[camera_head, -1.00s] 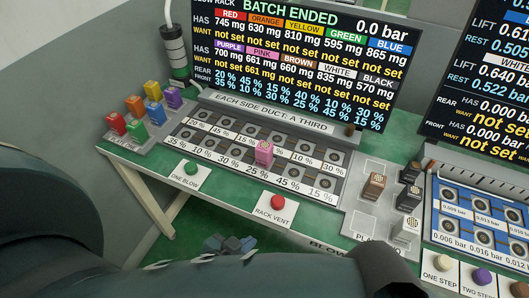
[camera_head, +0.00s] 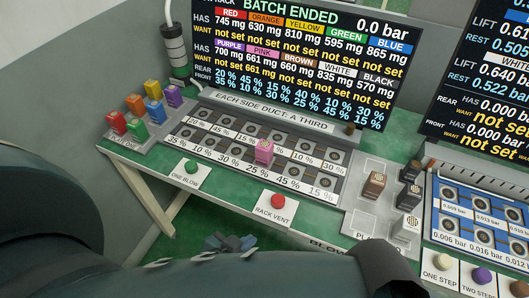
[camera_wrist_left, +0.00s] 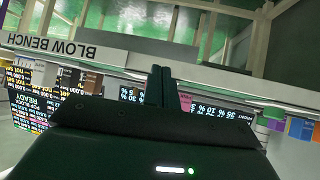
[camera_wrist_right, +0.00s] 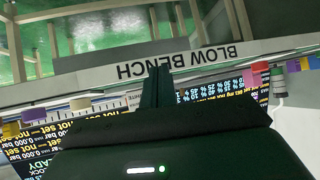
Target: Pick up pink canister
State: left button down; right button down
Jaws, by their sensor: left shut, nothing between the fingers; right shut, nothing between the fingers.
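The pink canister (camera_head: 264,153) stands upright in the front row of the rack (camera_head: 340,198), near the 25 % label, in the head view. My left gripper (camera_head: 230,243) is low in the head view, in front of the bench edge and well apart from the canister. Its fingers are shut together with nothing between them, as the left wrist view (camera_wrist_left: 163,85) shows. My right gripper shows in the right wrist view (camera_wrist_right: 160,85), also shut and empty, facing the bench front. I cannot make out its fingers in the head view.
A green button (camera_head: 192,166) and a red button (camera_head: 277,201) stand in front of the rack. Several coloured canisters stand on a plate at the left. Brown (camera_head: 374,185), black and white canisters stand right of the rack. A screen (camera_head: 290,60) rises behind.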

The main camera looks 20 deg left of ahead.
aim_at(261, 152)
pick_arm(q)
jog(key=c, duration=2.2)
grip_release()
jog(key=c, duration=1.4)
grip_release()
jog(key=w+a+r+n+t+y, duration=0.1)
jog(key=w+a+r, duration=0.2)
jog(key=w+r, duration=0.2)
jog(key=w+a+r+n+t+y+b, duration=0.1)
jog(key=w+a+r+t, duration=0.1)
jog(key=w+r, duration=0.3)
jog(key=w+a, duration=0.1)
jog(key=w, duration=0.2)
jog(key=o, duration=0.6)
jog(key=shift+y, duration=0.3)
jog(key=x, duration=0.4)
jog(key=r+x, duration=0.1)
jog(key=x, duration=0.1)
jog(key=shift+w+a+f, duration=0.1)
jog(key=shift+w+f, duration=0.05)
jog(key=shift+w, duration=0.45)
jog(key=shift+f+x, duration=0.2)
jog(key=shift+x, duration=1.4)
jog(key=shift+f+x, duration=0.2)
jog(key=shift+x, duration=1.35)
